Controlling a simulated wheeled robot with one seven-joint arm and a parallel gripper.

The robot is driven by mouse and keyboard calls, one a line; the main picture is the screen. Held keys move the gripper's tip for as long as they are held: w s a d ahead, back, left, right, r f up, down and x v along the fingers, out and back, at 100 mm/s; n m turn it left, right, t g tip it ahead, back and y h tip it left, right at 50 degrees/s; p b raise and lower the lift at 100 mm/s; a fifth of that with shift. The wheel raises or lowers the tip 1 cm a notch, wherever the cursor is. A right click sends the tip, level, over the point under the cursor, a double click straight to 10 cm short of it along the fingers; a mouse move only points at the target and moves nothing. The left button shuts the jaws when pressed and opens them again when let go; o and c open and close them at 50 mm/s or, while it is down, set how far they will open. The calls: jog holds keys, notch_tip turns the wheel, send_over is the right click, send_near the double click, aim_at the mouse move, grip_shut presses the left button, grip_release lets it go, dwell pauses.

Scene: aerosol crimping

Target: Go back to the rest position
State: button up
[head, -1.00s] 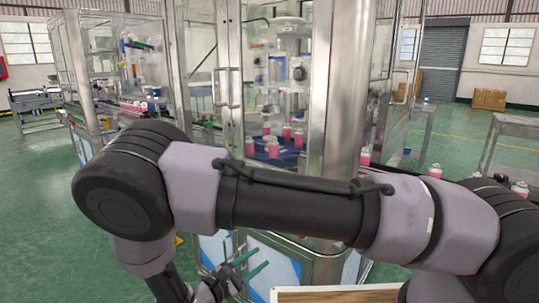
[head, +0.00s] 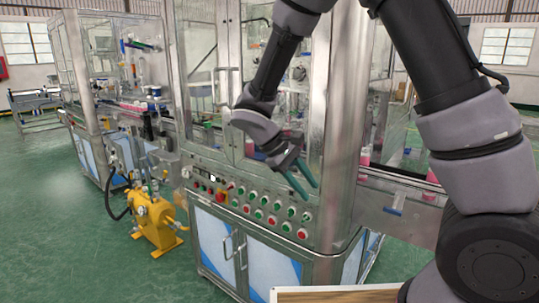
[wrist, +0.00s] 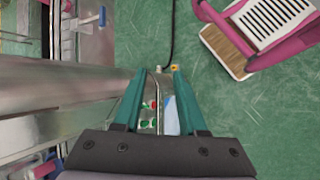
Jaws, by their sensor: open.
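My gripper (head: 304,181) is open and empty in the head view, raised in front of the crimping machine's control panel. Its two teal fingers point down and to the right, and nothing is between them. In the wrist view the fingers (wrist: 160,98) stand apart, with the panel's buttons and a metal handle seen beyond them. My arm crosses the upper right of the head view and hides part of the machine's glass front.
The machine's control panel (head: 252,208) has several red and green buttons above blue-and-white doors. A yellow pump (head: 157,221) stands on the green floor at left. Open floor (head: 60,230) lies at left.

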jog(key=s+d+r+m+t+y, duration=0.3)
jog(key=d+r+m, duration=0.3)
jog(key=r, duration=0.5)
jog(key=s+d+r+m+t+y, duration=0.4)
jog(key=s+d+r+m+y, duration=0.2)
jog(key=d+r, duration=0.3)
notch_tip(320, 180, up, 3)
jog(key=shift+d+r, duration=0.15)
jog(key=shift+d, duration=0.1)
dwell(0.6)
